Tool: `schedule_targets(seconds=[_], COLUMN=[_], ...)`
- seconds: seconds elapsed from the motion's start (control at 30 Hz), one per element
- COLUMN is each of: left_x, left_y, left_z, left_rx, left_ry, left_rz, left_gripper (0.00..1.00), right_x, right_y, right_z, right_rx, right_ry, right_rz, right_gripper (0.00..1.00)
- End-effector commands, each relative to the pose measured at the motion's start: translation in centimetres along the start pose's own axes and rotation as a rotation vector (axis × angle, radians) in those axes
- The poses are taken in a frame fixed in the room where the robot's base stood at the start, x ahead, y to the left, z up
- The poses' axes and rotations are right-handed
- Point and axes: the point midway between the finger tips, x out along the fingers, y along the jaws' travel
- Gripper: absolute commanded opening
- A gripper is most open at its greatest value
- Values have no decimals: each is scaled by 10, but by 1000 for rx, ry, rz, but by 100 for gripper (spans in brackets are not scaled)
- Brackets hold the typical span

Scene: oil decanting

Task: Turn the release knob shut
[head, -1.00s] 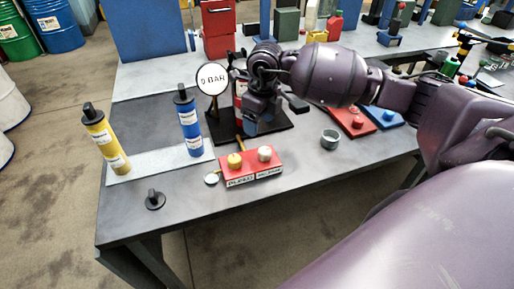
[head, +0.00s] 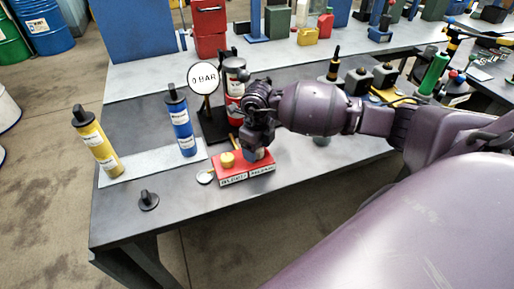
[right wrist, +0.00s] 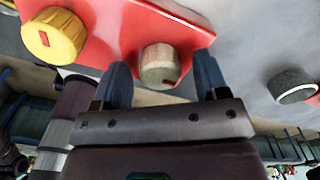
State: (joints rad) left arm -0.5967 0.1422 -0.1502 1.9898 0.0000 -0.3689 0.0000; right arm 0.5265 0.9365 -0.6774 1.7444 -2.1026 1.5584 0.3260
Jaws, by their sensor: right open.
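A red box (head: 245,177) with two knobs and white labels on its front edge stands on the grey bench; the labels are too small to read surely. Its yellow knob (head: 227,159) is at the left and also shows in the right wrist view (right wrist: 53,35). The beige knob (right wrist: 160,66), with a small red mark, is at the right and is mostly hidden by my gripper in the head view. My right gripper (head: 254,153) is open over the box; in the right wrist view its fingers (right wrist: 162,68) stand on either side of the beige knob. Contact cannot be told. My left gripper is not in view.
A round gauge (head: 203,78) reads 0 BAR behind the box, near a red cylinder (head: 234,85). A black knobbed disc (head: 148,201) lies in front. The bench's front right is clear.

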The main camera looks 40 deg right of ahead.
Motion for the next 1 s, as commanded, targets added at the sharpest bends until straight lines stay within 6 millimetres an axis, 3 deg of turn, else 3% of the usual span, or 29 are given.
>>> schedule_targets(seconds=[0.37,0.7,1.0], left_x=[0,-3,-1], left_y=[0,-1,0], left_z=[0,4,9], left_rx=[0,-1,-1], left_ry=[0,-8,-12], left_rz=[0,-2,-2], left_gripper=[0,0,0], right_x=[5,4,4], right_y=[0,0,0], right_z=[0,0,0], right_rx=[0,0,-43], right_ry=[0,0,-1], right_rz=[0,0,-1], right_gripper=[67,18,18])
